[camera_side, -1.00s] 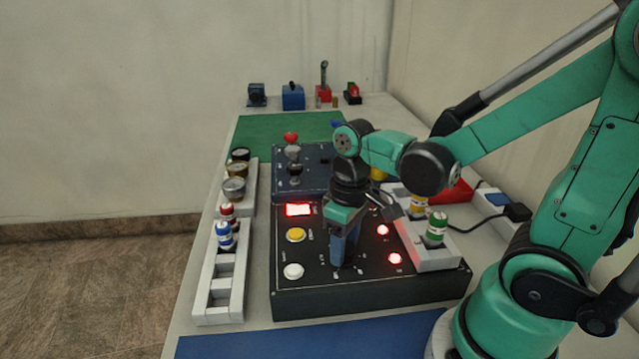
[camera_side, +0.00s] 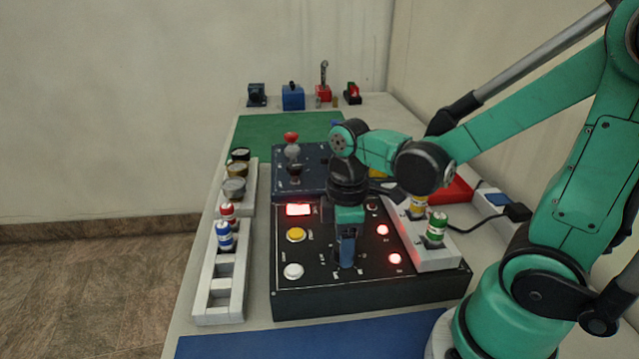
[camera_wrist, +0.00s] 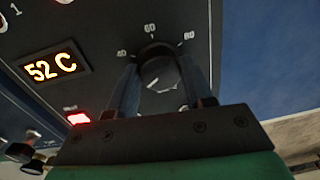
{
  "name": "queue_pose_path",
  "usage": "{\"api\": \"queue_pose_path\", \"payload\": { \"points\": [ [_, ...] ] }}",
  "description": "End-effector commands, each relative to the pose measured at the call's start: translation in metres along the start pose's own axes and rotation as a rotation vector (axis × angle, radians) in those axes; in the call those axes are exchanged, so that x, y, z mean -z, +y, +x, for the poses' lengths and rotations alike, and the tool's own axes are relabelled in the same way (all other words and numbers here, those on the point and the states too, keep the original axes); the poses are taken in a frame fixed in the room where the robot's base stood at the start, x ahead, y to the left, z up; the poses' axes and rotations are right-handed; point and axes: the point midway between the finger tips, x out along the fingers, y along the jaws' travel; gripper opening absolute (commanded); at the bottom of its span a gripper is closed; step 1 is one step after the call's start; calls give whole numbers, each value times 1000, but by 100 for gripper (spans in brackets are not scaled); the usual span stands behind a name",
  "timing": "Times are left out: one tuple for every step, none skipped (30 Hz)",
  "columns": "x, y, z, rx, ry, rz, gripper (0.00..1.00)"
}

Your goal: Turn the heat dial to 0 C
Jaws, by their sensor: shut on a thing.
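The heat dial (camera_wrist: 158,76) is a round black knob with a pale pointer line, in the middle of the wrist view. Labels 40, 60 and 80 show around its far side. A display (camera_wrist: 52,67) left of it reads 52 C in orange. My gripper (camera_wrist: 157,72) has one blue finger on each side of the dial and is shut on it. In the side view my gripper (camera_side: 347,264) points down onto the front panel of the black console (camera_side: 375,292), and the fingers hide the dial.
A yellow button (camera_side: 296,235) and a white button (camera_side: 293,271) lie left of my gripper; lit red lamps (camera_side: 395,258) lie right. A grey rack (camera_side: 437,258) with green and yellow-banded bottles stands close on the right. A pale rack (camera_side: 220,307) stands left of the console.

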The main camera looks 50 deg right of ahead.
Motion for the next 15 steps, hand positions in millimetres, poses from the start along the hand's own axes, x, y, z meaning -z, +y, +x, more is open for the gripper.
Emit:
{"api": "queue_pose_path", "payload": {
  "points": [
    [0, 0, 0, -1, 1, -5, 0],
    [0, 0, 0, -1, 1, -8, 0],
    [0, 0, 0, -1, 1, -10, 0],
    [0, 0, 0, -1, 1, -11, 0],
    [0, 0, 0, -1, 1, -12, 0],
    [0, 0, 0, -1, 1, -12, 0],
    [0, 0, 0, -1, 1, -12, 0],
    [0, 0, 0, -1, 1, -12, 0],
    [0, 0, 0, -1, 1, -12, 0],
    [0, 0, 0, -1, 1, -12, 0],
    [0, 0, 0, -1, 1, -12, 0],
    [0, 0, 0, -1, 1, -11, 0],
    [0, 0, 0, -1, 1, -11, 0],
    [0, 0, 0, -1, 1, -11, 48],
    [0, 0, 0, -1, 1, -11, 60]
  ]
}}
